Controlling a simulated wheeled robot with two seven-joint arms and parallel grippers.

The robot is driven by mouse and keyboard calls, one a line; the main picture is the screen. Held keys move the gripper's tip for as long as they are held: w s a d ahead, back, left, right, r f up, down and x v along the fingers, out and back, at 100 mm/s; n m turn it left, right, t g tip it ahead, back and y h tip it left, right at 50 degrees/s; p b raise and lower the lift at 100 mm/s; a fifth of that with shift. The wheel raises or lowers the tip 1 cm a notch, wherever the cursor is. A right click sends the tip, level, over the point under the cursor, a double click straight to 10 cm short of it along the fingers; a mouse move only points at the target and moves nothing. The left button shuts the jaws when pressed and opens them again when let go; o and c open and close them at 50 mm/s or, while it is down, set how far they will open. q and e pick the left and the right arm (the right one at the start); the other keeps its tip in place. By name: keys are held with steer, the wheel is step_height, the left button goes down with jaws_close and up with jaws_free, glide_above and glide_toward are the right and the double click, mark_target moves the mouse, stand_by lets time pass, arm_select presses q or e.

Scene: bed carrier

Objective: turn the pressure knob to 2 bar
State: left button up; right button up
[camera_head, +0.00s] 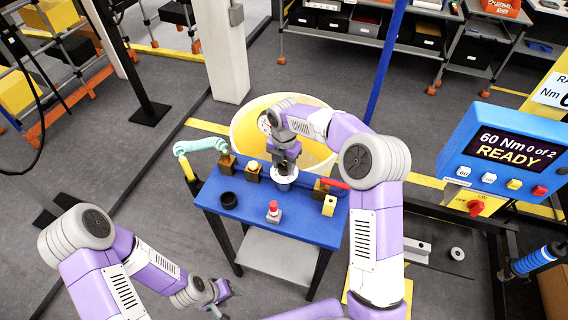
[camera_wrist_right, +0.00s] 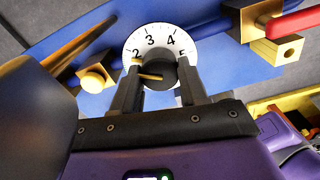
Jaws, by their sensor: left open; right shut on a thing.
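The pressure knob (camera_wrist_right: 157,74) is black with a yellow pointer. It sits in the middle of a white dial (camera_wrist_right: 181,38) marked 2, 3, 4 and 5 in the right wrist view. The pointer aims left, a little below the 2; the lower dial is hidden. My right gripper (camera_wrist_right: 158,84) is shut on the knob, one finger on each side. In the head view the dial (camera_head: 285,180) shows as a pale disc under my right gripper (camera_head: 285,166). My left gripper (camera_head: 219,294) is open and empty at the lower left, away from the table.
The blue table (camera_head: 312,229) carries a red button (camera_head: 273,207), a black cup (camera_head: 228,200), a red-handled valve (camera_head: 335,183) and brass fittings. A yellow bin (camera_head: 243,128) stands behind it. A blue display box (camera_head: 500,150) reading READY stands right.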

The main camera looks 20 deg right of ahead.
mark_target(284, 165)
steer(key=shift+r+m+p, duration=0.1)
steer(key=shift+m+p, duration=0.25)
steer(key=shift+m, duration=1.15)
steer(key=o, duration=1)
steer(key=shift+o, duration=0.2)
step_height(284, 165, up, 8)
steer(key=shift+f+p, duration=0.25)
steer(key=shift+p, duration=0.25)
